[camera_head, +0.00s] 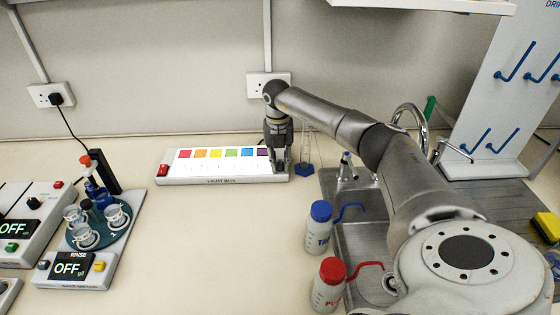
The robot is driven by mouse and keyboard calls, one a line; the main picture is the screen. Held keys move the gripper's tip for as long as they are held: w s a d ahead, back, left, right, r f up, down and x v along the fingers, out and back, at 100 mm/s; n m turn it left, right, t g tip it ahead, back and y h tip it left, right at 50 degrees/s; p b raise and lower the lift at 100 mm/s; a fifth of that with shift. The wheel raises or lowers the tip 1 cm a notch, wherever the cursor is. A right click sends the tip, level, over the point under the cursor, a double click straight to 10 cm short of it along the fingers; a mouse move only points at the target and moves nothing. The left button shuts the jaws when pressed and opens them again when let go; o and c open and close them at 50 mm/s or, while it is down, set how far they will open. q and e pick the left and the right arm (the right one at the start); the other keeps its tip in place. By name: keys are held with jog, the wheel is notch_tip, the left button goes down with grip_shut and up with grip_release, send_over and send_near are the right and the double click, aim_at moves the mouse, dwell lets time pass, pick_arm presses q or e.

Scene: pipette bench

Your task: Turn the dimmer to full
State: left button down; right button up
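The light box (222,168) is a low white box near the wall, left of centre, with a row of coloured squares and a red switch (164,169) at its left end. My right gripper (279,168) points down at the right end of the light box, with its fingertips at or just above it. The dimmer itself cannot be made out; the gripper covers that end of the box. Whether the fingers are closed on anything is too small to tell. My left gripper is out of view.
A blue hexagonal-based stand (304,170) is close to the right of the gripper. The sink (365,215) and its tap lie further right, with blue-capped (320,228) and red-capped (329,284) bottles in front. A rinse station (75,268) stands left. The middle bench is clear.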

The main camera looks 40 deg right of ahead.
aim_at(278, 163)
jog(key=o, duration=0.4)
jog(key=shift+c, duration=0.2)
notch_tip(278, 163, up, 12)
jog(key=shift+w+a, duration=0.15)
jog(key=shift+f, duration=0.1)
dwell(0.5)
